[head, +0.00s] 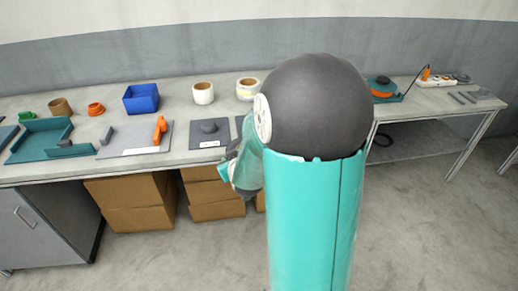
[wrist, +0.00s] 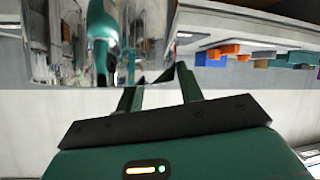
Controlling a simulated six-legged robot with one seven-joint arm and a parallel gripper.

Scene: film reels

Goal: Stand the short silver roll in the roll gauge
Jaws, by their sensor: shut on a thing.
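A shiny, mirror-like silver roll (wrist: 75,45) fills the upper left of the wrist view, and its surface reflects teal and dark shapes. The two fingers of my gripper (wrist: 157,86) reach up to its lower edge and are shut on it. The exact contact is partly hidden. In the head view my own arm hides the gripper and the roll. I cannot tell for sure which fixture is the roll gauge. A teal walled tray (head: 28,150) and a grey plate with an orange part (head: 135,151) stand on the left of the long table.
The long table (head: 225,156) also holds a blue bin (head: 141,98), a cream roll (head: 203,93), another cream roll (head: 247,88), a brown roll (head: 60,107) and a dark grey plate (head: 209,142). Cardboard boxes (head: 135,215) stand underneath. A second table (head: 440,108) is at the right.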

